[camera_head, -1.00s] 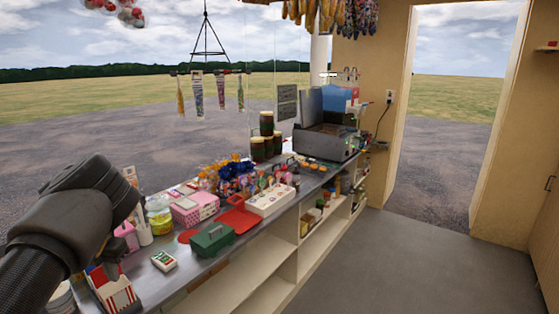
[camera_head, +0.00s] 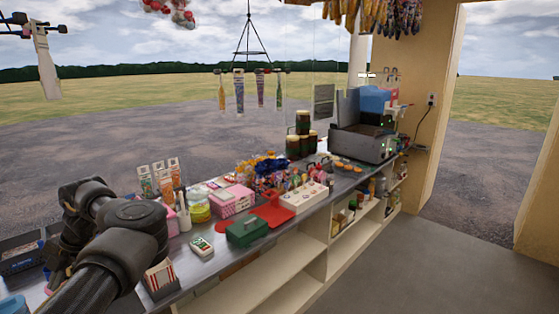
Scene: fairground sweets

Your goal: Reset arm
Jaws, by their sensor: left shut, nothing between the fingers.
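My left arm comes in from the lower left and bends over the near left end of the counter (camera_head: 215,262). My left gripper (camera_head: 57,274) is small and dark at the end of the folded arm, partly hidden behind its links. It is shut and holds nothing. It points down near the counter's left end, between a dark box (camera_head: 22,262) and a small red-and-white striped box (camera_head: 160,277). My right gripper is not in view.
A grey machine (camera_head: 360,143) stands at the far end. The floor (camera_head: 400,270) at right is clear.

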